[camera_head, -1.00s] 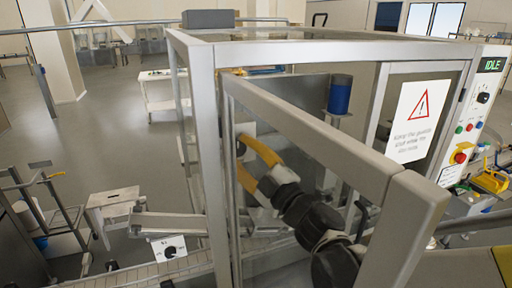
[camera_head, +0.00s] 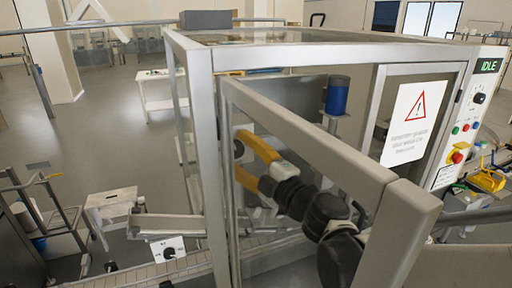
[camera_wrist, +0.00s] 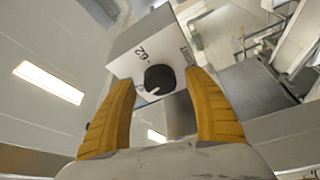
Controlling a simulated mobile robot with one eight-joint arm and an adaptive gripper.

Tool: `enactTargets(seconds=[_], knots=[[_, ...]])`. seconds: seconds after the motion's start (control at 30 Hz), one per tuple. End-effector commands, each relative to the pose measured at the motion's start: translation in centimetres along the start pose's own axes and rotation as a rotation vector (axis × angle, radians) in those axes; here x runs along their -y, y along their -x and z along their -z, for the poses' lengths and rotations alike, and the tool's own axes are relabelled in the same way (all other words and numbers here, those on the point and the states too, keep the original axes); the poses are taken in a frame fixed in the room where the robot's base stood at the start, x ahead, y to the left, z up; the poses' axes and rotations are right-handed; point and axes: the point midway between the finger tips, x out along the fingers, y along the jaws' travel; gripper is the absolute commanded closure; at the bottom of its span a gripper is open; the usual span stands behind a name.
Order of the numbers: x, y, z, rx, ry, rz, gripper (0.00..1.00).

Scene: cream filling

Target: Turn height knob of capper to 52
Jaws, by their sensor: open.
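A round black knob (camera_wrist: 158,80) with a white pointer mark sits on a pale box face (camera_wrist: 128,62) in the wrist view. A "62" is printed above it, and another label by the right finger is partly covered. The pointer is toward the lower left. My gripper (camera_wrist: 162,76) is open, with one yellow finger on each side of the knob. A gap shows on the left, while the right fingertip is close to the knob; contact is unclear. In the head view my gripper (camera_head: 241,152) is inside the capper frame (camera_head: 205,150), with a dark knob (camera_head: 238,149) between its fingertips.
A door frame (camera_head: 310,135) stands open in front of my arm. A blue cylinder (camera_head: 339,95) stands behind it. A second dial plate (camera_head: 169,249) sits by the conveyor at lower left.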

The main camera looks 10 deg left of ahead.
Motion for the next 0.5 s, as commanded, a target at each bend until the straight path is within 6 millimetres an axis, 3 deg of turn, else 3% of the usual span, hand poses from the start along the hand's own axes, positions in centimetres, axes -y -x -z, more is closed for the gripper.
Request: enactTargets(seconds=[0.17,0.5], knots=[[-0.1,2.1,-0.1,0.002,0.000,-0.001,0.38],[0.0,9.5,-0.1,0.004,0.001,-0.001,0.38]])
